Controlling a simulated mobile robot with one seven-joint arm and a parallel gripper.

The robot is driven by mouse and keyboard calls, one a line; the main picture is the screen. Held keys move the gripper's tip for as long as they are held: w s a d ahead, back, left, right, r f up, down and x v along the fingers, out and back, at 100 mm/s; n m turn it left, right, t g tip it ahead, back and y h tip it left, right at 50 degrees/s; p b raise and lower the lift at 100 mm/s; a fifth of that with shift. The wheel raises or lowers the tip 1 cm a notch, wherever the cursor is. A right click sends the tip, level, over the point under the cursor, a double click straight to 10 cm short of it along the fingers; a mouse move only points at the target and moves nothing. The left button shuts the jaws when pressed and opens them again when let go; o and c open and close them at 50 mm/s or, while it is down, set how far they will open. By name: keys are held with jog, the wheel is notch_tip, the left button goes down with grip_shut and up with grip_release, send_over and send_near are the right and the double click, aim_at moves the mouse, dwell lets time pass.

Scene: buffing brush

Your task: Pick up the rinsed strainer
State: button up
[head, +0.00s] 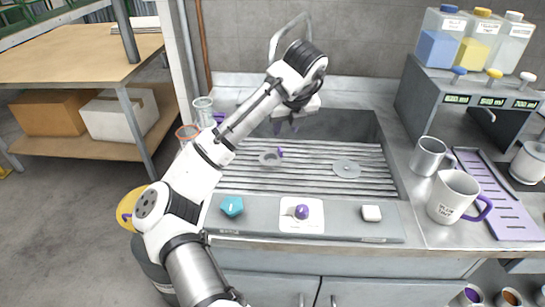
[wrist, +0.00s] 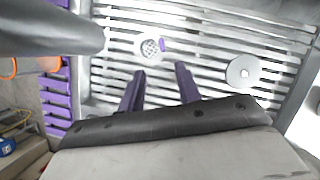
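The strainer (head: 268,159) is a small round grey piece with a mesh centre and a purple tab. It lies on the slatted rack (head: 310,182) in the sink, left of the middle. In the wrist view the strainer (wrist: 150,49) shows beyond my fingertips, roughly between them across the picture. My gripper (wrist: 160,72) has two purple fingers, apart and empty. In the head view my gripper (head: 287,127) hangs over the back of the sink, above and behind the strainer, not touching it.
A plain round disc (head: 346,168) lies on the rack at the right. A metal cup (head: 428,156) and a white mug (head: 452,196) stand right of the sink. A dispenser with several bottles stands behind them. A faucet (head: 274,46) rises behind my arm.

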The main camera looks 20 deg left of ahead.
aim_at(281, 149)
jog(key=p+x, duration=0.3)
jog(key=x, duration=0.8)
jog(key=shift+w+d+f, duration=0.1)
jog(key=shift+w+f, duration=0.05)
jog(key=shift+w, duration=0.05)
grip_shut()
